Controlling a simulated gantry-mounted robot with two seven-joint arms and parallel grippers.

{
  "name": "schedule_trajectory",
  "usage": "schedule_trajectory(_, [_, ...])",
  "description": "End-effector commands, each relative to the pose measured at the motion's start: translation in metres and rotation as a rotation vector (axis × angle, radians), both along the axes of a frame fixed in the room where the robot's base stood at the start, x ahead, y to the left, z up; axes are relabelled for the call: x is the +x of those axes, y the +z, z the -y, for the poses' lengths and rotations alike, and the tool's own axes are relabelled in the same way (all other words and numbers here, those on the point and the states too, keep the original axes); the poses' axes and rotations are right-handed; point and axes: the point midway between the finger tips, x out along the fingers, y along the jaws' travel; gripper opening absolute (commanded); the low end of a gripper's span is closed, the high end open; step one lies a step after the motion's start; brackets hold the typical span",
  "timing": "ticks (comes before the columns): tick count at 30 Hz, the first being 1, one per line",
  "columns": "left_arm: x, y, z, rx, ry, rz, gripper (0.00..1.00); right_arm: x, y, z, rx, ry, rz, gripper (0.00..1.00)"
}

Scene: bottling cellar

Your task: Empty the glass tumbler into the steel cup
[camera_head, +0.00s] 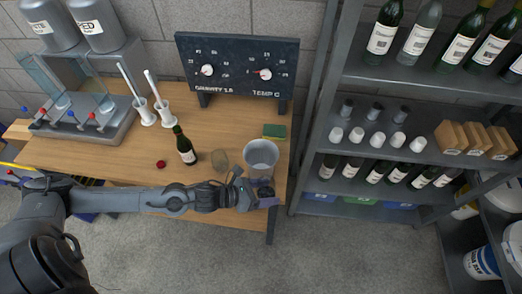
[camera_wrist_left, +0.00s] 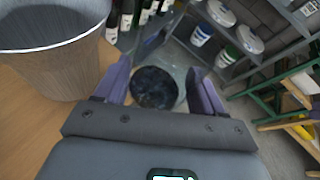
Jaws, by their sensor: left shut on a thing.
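The steel cup (camera_head: 261,156) stands upright near the table's right end; in the left wrist view its wide rim and wall (camera_wrist_left: 60,62) fill the upper left. My left gripper (camera_head: 264,193) is just in front of the cup, near the table's front right corner. It is shut on a clear glass tumbler, whose dark contents (camera_wrist_left: 156,88) show between the purple fingers (camera_wrist_left: 163,92) in the wrist view. The tumbler is beside the cup, not over it. Its walls are hard to make out. My right gripper is not in view.
Another clear glass (camera_head: 220,160) stands left of the cup. A green bottle (camera_head: 184,146) and a red cap (camera_head: 160,164) are farther left. A sponge (camera_head: 274,131) lies behind the cup. A gauge board (camera_head: 238,66) stands at the back; a metal shelf (camera_head: 309,140) rises at right.

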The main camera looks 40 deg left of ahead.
Motion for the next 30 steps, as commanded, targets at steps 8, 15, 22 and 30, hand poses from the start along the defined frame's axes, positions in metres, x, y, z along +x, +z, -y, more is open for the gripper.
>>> schedule_trajectory(8, [0.005,0.045,-0.006,-0.103,0.0,-0.092,0.35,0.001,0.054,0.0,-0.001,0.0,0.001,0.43])
schedule_trajectory(15, [0.009,0.082,-0.01,-0.183,0.001,-0.168,0.35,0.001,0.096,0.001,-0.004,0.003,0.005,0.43])
schedule_trajectory(22, [0.016,0.098,-0.018,-0.315,0.001,-0.288,0.35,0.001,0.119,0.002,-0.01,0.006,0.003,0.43])
schedule_trajectory(30, [0.022,0.095,-0.024,-0.469,0.002,-0.427,0.35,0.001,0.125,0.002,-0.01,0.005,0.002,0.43])
